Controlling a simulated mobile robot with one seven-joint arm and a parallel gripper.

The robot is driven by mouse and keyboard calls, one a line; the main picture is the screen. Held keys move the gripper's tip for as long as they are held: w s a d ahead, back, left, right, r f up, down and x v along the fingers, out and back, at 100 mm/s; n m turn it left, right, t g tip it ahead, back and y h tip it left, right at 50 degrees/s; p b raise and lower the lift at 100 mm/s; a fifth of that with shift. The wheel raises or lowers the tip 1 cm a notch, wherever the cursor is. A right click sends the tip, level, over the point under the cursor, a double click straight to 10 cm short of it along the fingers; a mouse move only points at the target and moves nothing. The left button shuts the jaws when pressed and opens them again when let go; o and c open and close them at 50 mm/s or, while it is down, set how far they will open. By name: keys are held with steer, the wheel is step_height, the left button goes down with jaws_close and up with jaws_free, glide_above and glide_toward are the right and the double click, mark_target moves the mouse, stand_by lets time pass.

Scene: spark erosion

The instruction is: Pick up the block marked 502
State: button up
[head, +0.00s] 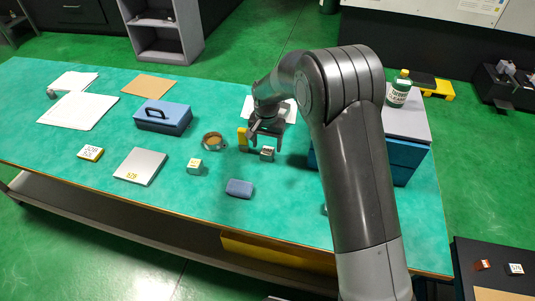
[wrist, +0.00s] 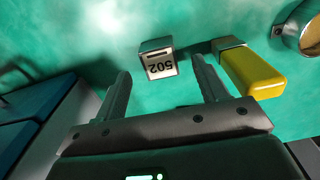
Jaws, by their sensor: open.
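The block marked 502 (wrist: 160,62) is a small metallic block with a white label. In the wrist view it lies on the green tabletop, its label upside down, between and beyond my fingertips. In the head view the block (head: 267,154) sits just below my gripper (head: 265,142). My gripper (wrist: 160,82) is open, with one finger on each side of the block in the picture. I cannot tell whether the fingertips are level with it. Nothing is held.
A yellow-and-grey piece (wrist: 252,72) lies close to the right finger. A round metal ring (wrist: 306,30) is beyond it. A teal box (head: 402,158) stands to the right of the gripper. A blue-grey block (head: 240,188) lies nearer the front, and a blue case (head: 163,120) stands to the left.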

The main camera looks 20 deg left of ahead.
mark_target(268, 150)
steer(key=f, duration=0.4)
steer(key=shift+w+f, duration=0.2)
steer(key=shift+f, duration=0.1)
steer(key=shift+c, duration=0.5)
steer(key=shift+r, duration=0.1)
jaws_close()
